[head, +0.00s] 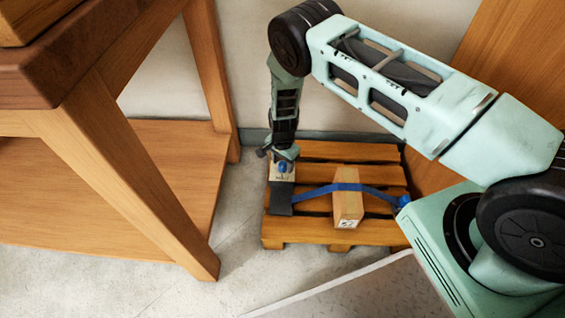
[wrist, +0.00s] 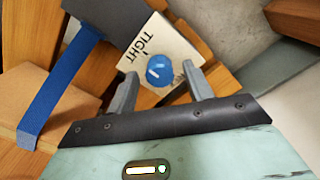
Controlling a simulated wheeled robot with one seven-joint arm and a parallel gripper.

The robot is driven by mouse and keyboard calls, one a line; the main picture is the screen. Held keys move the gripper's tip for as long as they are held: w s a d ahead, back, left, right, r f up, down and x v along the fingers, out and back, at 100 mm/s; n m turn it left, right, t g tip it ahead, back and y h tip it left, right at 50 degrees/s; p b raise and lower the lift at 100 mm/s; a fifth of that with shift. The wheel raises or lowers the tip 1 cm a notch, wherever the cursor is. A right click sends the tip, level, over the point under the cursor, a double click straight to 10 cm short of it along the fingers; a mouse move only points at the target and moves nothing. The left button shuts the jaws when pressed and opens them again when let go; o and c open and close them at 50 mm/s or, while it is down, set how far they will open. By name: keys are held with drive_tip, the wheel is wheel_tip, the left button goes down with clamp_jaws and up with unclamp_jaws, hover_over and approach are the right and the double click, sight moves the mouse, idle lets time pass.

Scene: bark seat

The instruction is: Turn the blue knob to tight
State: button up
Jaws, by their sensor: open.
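The blue knob (wrist: 159,71) is round, with a short white mark on its face. It sits on a pale panel (wrist: 152,40) printed with "TIGHT" beside the knob. In the head view the blue knob (head: 283,167) shows at the pallet's left end. My gripper (wrist: 160,76) is open, pointing down at the panel. Its two grey fingers appear on either side of the knob, with gaps visible; I cannot tell whether they reach its depth. The head view shows my gripper (head: 277,154) just above the panel. The exact mark direction is hard to read.
A blue strap (head: 318,189) runs from a dark plate (head: 280,197) over a cardboard box (head: 347,205) on the wooden pallet (head: 310,235). A wooden table (head: 135,178) stands left. A wall is behind, and a wooden panel (head: 515,60) is right. Floor is clear at front left.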

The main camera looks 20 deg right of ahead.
wheel_tip(320, 180, up, 17)
drive_tip(key=p, duration=0.5)
wheel_tip(320, 180, up, 10)
drive_tip(key=r+n+y, duration=0.1)
drive_tip(key=n, duration=0.2)
hover_over(282, 164)
drive_tip(key=s+a, duration=0.4)
drive_tip(key=a, duration=0.2)
drive_tip(key=s+a+r+n+y, duration=0.1)
drive_tip(key=s+a+r+n, duration=0.35)
drive_tip(key=s+r, duration=0.5)
drive_tip(key=s+d+r+n+h, duration=0.1)
drive_tip(key=s+d+r+n, duration=0.1)
drive_tip(key=s+r+n, duration=0.65)
drive_tip(key=s+d+r+n, duration=0.25)
drive_tip(key=s+r, duration=0.25)
drive_tip(key=s, duration=0.6)
wheel_tip(282, 164, up, 30)
drive_tip(key=p, duration=3.1)
drive_tip(key=shift+n, duration=0.45)
